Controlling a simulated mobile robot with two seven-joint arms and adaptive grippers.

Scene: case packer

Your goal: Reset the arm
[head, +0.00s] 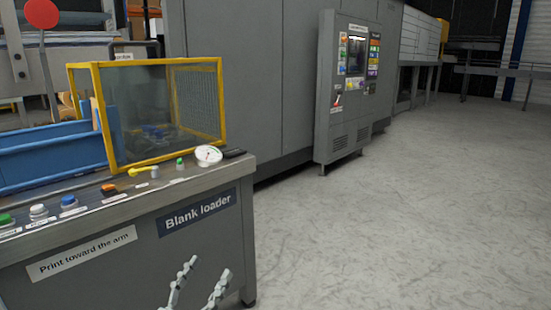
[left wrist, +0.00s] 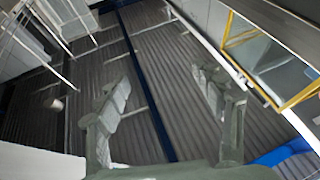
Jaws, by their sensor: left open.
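The blank loader (head: 150,245) is a grey cabinet at the left of the head view, with a yellow-framed clear guard (head: 160,110) on top. The yellow guard frame also shows at the right of the left wrist view (left wrist: 232,22). Its control top carries a green button, a white button, a blue button (head: 68,202), an orange switch (head: 109,190), a yellow lever (head: 143,171) and a round white gauge (head: 208,155). My left gripper (head: 203,278) is low in front of the cabinet, open and empty. In the left wrist view its two fingers (left wrist: 165,95) stand wide apart. My right gripper is out of view.
A blue tray (head: 50,160) lies on the loader at the left. A red round disc (head: 41,13) stands on a post behind it. A grey control panel cabinet (head: 345,90) stands by the large grey machine. The floor (head: 410,220) at the right is clear.

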